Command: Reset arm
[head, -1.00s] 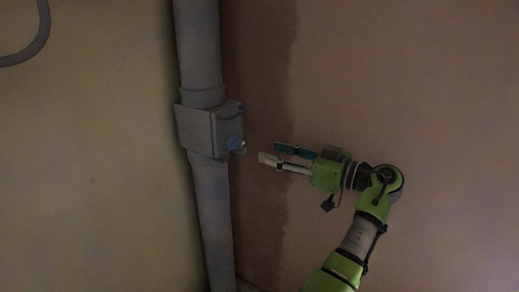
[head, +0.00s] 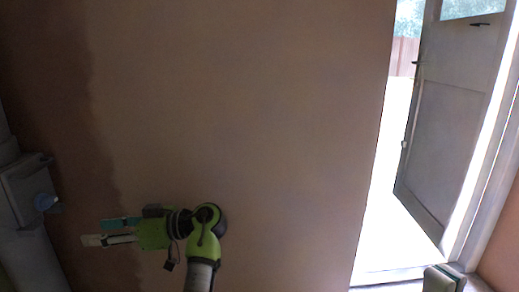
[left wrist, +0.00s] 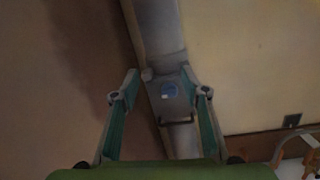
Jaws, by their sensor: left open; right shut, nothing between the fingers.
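My left gripper (head: 104,231) is open and empty in front of the plastered wall, low on the left of the head view.
A grey vertical pipe (head: 36,257) carries the box at the left edge. The wall (head: 250,120) has a darker plaster band at left. A grey door (head: 445,125) stands open at right with bright daylight in the doorway. Room before the wall's middle is clear.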

